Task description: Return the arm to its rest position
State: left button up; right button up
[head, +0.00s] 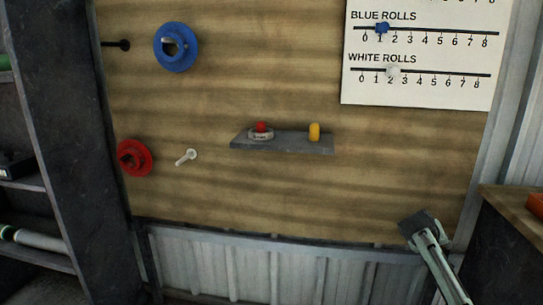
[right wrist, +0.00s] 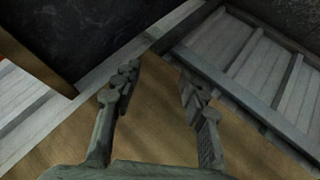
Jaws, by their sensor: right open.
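My right gripper (head: 419,230) is at the lower right of the head view, in front of the bottom edge of the wooden board. In the right wrist view its two fingers (right wrist: 158,92) are spread apart with nothing between them. My left gripper is not in view.
The wooden board (head: 270,190) carries a blue roll (head: 176,47), a red roll (head: 134,157), pegs, a white chart (head: 418,90) and a small grey shelf (head: 282,146) with red and yellow pieces. A dark rack (head: 60,120) stands left. A wooden-topped counter (head: 505,199) stands right.

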jog(key=w+a+f+n+t+y, duration=0.25)
jog(key=w+a+y, duration=0.2)
jog(key=a, duration=0.35)
jog(key=s+a+f, duration=0.4)
jog(key=s+f, duration=0.4)
jog(key=f, duration=0.2)
jog(key=s+a+f+g+y, duration=0.1)
jog(key=s+a+f, duration=0.2)
jog(key=s, duration=0.8)
jog(key=s+a+f+g, duration=0.2)
jog(key=s+a+f, duration=0.1)
jog(key=s+f, duration=0.5)
jog(key=s+a+f+g+y, duration=0.1)
jog(key=s+f, duration=0.4)
jog(key=s, duration=0.9)
jog(key=a+n+g, duration=0.1)
jog(key=a, duration=0.1)
jog(key=shift+s+a+f+y, duration=0.25)
jog(key=shift+a+f+y, duration=0.1)
jog(key=shift+f, duration=0.05)
jog(key=shift+c, duration=0.7)
jog(key=shift+d, duration=0.1)
jog(key=shift+c, duration=0.3)
